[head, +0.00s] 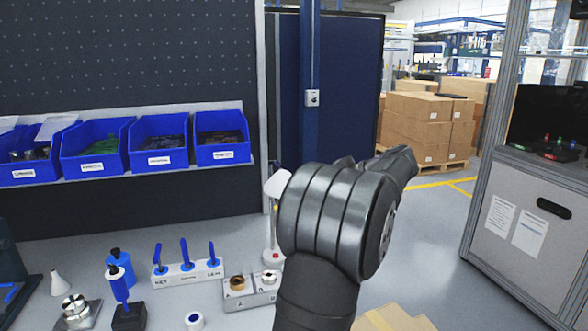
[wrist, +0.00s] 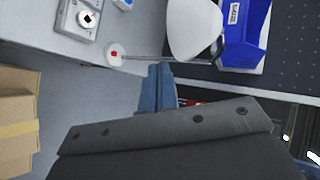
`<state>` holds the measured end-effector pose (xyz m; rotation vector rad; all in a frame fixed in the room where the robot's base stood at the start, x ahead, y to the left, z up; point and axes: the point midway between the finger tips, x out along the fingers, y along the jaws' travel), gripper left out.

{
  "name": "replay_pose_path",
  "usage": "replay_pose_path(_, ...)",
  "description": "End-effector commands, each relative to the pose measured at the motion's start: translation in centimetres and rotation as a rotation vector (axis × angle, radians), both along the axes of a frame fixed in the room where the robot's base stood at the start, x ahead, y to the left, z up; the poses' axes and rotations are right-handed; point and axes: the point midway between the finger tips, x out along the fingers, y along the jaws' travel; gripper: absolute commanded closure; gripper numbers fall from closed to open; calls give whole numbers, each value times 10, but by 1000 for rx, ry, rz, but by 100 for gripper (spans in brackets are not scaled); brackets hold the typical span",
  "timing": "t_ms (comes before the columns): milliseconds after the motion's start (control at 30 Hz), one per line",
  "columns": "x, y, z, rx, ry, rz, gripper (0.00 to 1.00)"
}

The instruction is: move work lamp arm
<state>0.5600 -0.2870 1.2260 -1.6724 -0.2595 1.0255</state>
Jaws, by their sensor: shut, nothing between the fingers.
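The work lamp has a white shade (head: 277,184) on a thin upright arm (head: 270,222) and a round white base (head: 272,257) with a red button. My own dark arm link stands just right of the lamp in the head view and covers part of it; my gripper cannot be made out there. In the wrist view the shade (wrist: 196,30) is at the top, with the base (wrist: 115,54) left of it and the thin lamp arm (wrist: 165,59) between. My gripper (wrist: 160,68) shows blue fingers, shut and empty, their tips beside the lamp arm. I cannot tell whether they touch it.
Blue bins (head: 222,138) stand on a shelf along the dark pegboard. On the grey bench, left of the lamp, are a fixture with round parts (head: 250,290), a rack with blue-handled tools (head: 187,272) and a blue bottle (head: 119,266). Cardboard boxes (head: 412,118) stand behind.

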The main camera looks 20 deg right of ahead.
Motion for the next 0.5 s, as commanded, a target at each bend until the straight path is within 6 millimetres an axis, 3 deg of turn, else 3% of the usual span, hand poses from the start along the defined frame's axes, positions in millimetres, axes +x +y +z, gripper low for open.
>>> replay_pose_path(300,4,-46,40,263,-307,-61,100)
replay_pose_path(500,8,-48,46,292,-352,-68,100)
